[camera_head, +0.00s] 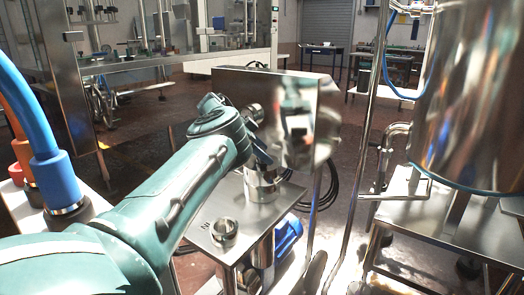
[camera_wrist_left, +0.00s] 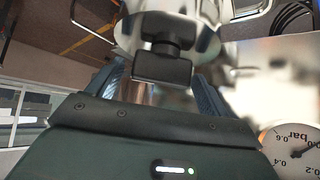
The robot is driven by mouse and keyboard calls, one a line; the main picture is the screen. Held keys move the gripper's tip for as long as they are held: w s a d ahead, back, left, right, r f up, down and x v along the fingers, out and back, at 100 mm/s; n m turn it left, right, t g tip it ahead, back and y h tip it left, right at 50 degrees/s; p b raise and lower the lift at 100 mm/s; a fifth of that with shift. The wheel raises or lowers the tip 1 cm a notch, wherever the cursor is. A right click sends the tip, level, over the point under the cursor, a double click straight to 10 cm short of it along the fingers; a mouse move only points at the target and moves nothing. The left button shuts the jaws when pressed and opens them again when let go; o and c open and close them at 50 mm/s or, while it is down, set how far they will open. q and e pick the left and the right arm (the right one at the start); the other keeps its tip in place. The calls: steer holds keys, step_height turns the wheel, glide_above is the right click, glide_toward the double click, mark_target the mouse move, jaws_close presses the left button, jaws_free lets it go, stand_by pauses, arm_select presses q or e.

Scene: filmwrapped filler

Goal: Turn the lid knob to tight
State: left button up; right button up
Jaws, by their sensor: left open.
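The black T-shaped lid knob (camera_wrist_left: 163,65) shows in the left wrist view, in front of a blurred shiny metal lid (camera_wrist_left: 208,40). My left gripper (camera_wrist_left: 163,92) is open, with one ridged dark finger on each side of the knob; I cannot tell whether either finger touches it. In the head view my left gripper (camera_head: 260,153) points down at a steel cylindrical vessel (camera_head: 262,188) on a small steel table. The knob is hidden there, and no tightness mark is readable. My right gripper is not in view.
A pressure gauge (camera_wrist_left: 293,150) is beside the gripper in the wrist view. The steel table (camera_head: 205,215) holds a small metal ring (camera_head: 224,230) in front of the vessel. A steel panel (camera_head: 290,110) stands close behind. A pipe frame and large tank (camera_head: 470,100) bound the right side.

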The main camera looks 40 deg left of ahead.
arm_select(q)
steer(key=p+v, duration=0.2)
steer(key=v, duration=1.1)
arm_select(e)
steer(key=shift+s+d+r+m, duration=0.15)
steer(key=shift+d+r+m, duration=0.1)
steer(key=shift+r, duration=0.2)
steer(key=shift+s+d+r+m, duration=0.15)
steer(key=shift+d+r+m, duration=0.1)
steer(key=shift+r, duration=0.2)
arm_select(q)
steer(key=shift+a, duration=0.1)
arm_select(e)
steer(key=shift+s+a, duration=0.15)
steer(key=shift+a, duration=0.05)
